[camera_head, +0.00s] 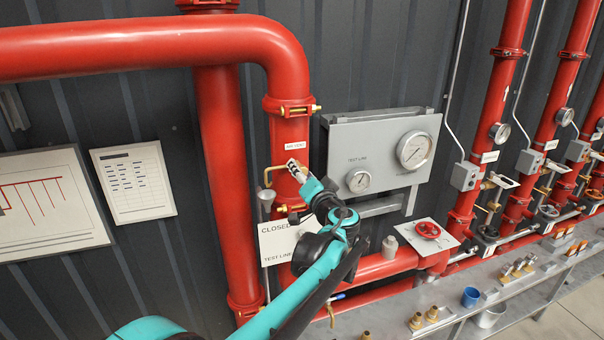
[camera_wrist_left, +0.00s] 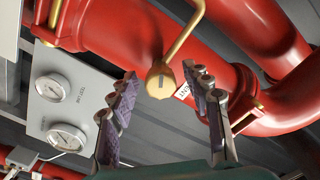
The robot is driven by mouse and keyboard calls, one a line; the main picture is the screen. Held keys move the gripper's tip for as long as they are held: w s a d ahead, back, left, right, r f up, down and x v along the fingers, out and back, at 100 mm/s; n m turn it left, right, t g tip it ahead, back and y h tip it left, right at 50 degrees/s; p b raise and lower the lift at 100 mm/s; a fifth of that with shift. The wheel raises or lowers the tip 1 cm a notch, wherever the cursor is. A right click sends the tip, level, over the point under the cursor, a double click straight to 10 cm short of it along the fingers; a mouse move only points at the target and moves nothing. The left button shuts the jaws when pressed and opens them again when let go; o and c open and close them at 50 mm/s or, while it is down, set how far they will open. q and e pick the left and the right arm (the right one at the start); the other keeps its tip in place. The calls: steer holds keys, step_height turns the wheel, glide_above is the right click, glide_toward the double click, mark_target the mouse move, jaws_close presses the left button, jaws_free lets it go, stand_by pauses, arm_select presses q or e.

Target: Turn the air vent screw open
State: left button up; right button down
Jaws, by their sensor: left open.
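The air vent screw (camera_wrist_left: 160,82) is a round brass head with a dark slot, on the end of a bent brass pipe (camera_wrist_left: 185,35). In the left wrist view it sits between the fingertips of my left gripper (camera_wrist_left: 162,74), with a gap on each side. The gripper is open and empty. In the head view my left gripper (camera_head: 298,172) is up at the red vertical pipe (camera_head: 289,132), just below the "AIR VENT" label (camera_head: 295,147). There the brass vent pipe (camera_head: 268,175) shows left of the gripper, and the screw head cannot be made out. My right gripper is not in view.
A grey gauge panel (camera_head: 390,135) stands close right of the gripper. A "CLOSED" sign (camera_head: 277,243) hangs below it, partly behind my arm. A red handwheel (camera_head: 428,230) and a metal bench (camera_head: 395,312) with brass fittings and a blue cup (camera_head: 470,297) are lower right.

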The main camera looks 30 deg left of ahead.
arm_select(q)
steer(key=v, duration=1.2)
steer(key=shift+f, duration=0.1)
steer(key=s+f+g+h+b, duration=0.15)
steer(key=s+f+b, duration=0.3)
steer(key=f, duration=0.55)
steer(key=s+d+f+g+h+b, duration=0.1)
steer(key=s+f+h+b, duration=0.3)
steer(key=f, duration=0.6)
steer(key=s+f+g+h+b, duration=0.1)
steer(key=s+f+g+b, duration=0.15)
steer(key=f+b, duration=0.45)
steer(key=s+d+f+h+b, duration=0.3)
steer(key=s+d+f, duration=0.1)
steer(key=f, duration=0.6)
steer(key=s+d+f+m+h+b, duration=0.1)
steer(key=s+d+f+h+b, duration=0.3)
steer(key=d+f, duration=0.3)
step_height(320, 180, down, 3)
steer(key=shift+s+d+f, duration=0.15)
steer(key=shift+s, duration=0.45)
